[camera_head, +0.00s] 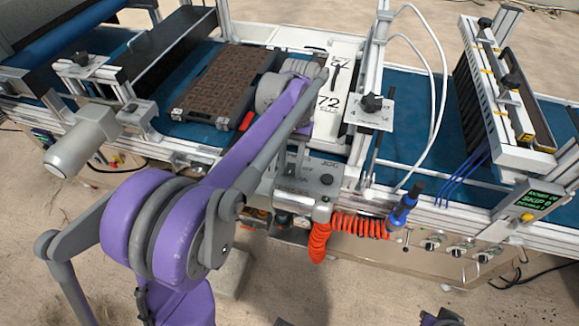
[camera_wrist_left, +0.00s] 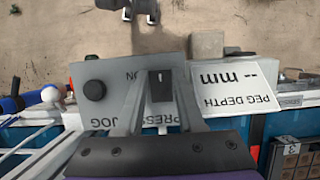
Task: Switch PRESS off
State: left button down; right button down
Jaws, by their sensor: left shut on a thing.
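The PRESS switch (camera_wrist_left: 160,78) is a small dark rocker on a grey control panel (camera_wrist_left: 102,125), which appears upside down in the left wrist view. The words ON and PRESS are beside it; its setting I cannot tell. My left gripper (camera_wrist_left: 157,88) has its two grey fingers on either side of the switch and is shut on it. In the head view the panel (camera_head: 306,187) sits at the machine's front edge, below my left forearm; the switch is hidden there. A grey and purple part of mine at the bottom edge may be my right gripper (camera_head: 440,317), mostly cut off.
A brown seed tray (camera_head: 225,85) rests on the blue belt. A red coiled hose (camera_head: 350,225) hangs below the panel. Sandy floor in front is mostly open.

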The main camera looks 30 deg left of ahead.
pick_arm(q)
jog(key=shift+w+g, duration=0.1)
jog(key=shift+g, duration=0.4)
jog(key=c, duration=0.5)
grip_release()
jog(key=shift+r, duration=0.15)
jog(key=p+v, duration=0.1)
jog(key=v, duration=0.9)
jog(key=shift+w+a+r, duration=0.2)
jog(key=shift+r, duration=0.05)
